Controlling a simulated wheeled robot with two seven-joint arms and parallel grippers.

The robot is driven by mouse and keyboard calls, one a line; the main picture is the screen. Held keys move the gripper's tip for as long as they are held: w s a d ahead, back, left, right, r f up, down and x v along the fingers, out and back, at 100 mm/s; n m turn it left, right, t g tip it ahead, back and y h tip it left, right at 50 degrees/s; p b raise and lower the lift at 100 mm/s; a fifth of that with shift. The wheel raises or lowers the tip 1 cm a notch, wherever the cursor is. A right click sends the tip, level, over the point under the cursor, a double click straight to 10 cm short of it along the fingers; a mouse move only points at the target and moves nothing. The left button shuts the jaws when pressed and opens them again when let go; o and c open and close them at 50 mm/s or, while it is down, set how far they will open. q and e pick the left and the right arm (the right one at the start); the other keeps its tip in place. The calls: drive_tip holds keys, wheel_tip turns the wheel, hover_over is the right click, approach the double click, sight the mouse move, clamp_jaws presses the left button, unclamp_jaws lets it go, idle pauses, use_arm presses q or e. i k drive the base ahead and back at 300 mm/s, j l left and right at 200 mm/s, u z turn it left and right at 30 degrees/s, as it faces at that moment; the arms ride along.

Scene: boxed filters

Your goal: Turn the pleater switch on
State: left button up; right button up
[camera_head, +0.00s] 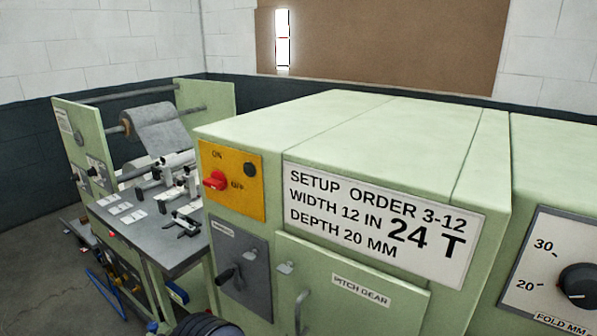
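The pleater switch is a red rotary knob (215,181) on a yellow plate (250,207) on the front of the pale green machine (350,130). The plate reads ON above the knob and OFF to its right. The knob looks turned sideways, roughly level with OFF; its exact pointing is too small to be sure. A dark round button or hole (250,169) sits at the plate's upper right. Neither of my grippers shows, and nothing touches the knob.
Below the plate is a grey panel with a black lever (230,279). A setup sign (380,222) and a PITCH GEAR door (345,300) are to the right, then a fold dial (578,284). A roll stand with a worktable (170,245) stands left. A dark ribbed round part is at the bottom edge.

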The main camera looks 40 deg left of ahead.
sight(218, 180)
drive_tip(key=u, duration=1.8)
drive_tip(key=j, duration=0.1)
